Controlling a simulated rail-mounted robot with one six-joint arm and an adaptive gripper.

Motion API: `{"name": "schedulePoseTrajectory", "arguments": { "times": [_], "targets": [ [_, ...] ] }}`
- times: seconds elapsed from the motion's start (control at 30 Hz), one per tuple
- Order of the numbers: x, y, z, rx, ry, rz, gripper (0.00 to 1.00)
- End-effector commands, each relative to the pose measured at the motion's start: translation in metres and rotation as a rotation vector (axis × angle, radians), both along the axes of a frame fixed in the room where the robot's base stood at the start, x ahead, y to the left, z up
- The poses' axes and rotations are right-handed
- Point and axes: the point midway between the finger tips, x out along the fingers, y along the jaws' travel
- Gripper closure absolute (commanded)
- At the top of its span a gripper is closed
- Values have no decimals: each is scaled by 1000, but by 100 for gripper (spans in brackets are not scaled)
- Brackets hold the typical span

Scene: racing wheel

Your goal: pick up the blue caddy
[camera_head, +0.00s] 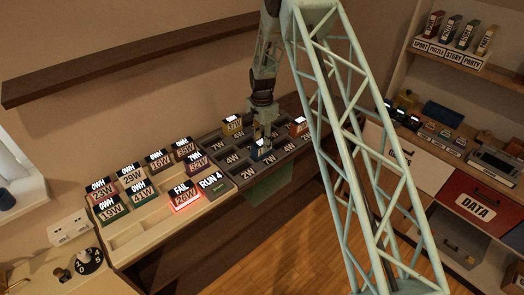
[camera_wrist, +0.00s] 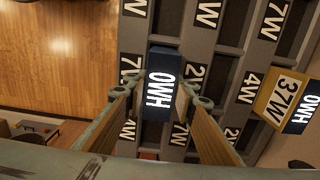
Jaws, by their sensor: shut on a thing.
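The blue caddy (camera_wrist: 163,84) has a dark top marked "0WH" and sits between my fingers in the wrist view. My gripper (camera_wrist: 160,108) is shut on it, one finger on each side. In the head view, my gripper (camera_head: 262,136) points down over the dark slotted rack (camera_head: 215,146), and the blue caddy (camera_head: 261,155) shows just below it, partly hidden. I cannot tell whether its base is clear of the slot.
A yellow caddy (camera_wrist: 285,97) marked "37W" stands close by on the rack. A caddy with a red-lit "FAIL 26W" (camera_head: 184,195) and several "0WH" caddies stand in the pale tray (camera_head: 139,237) to the left. A wall shelf (camera_head: 130,62) runs behind.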

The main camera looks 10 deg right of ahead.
Motion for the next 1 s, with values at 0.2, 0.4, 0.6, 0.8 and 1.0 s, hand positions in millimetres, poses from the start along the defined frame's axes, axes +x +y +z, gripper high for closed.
{"name": "schedulePoseTrajectory", "arguments": {
  "times": [0.2,0.4,0.6,0.8,1.0],
  "targets": [
    [0,0,1,0,-1,0,94],
    [0,0,5,0,-1,0,94],
    [1,0,17,0,-2,0,94],
    [1,0,31,0,-1,0,94],
    [-10,-1,37,0,-1,0,94]
  ]
}}
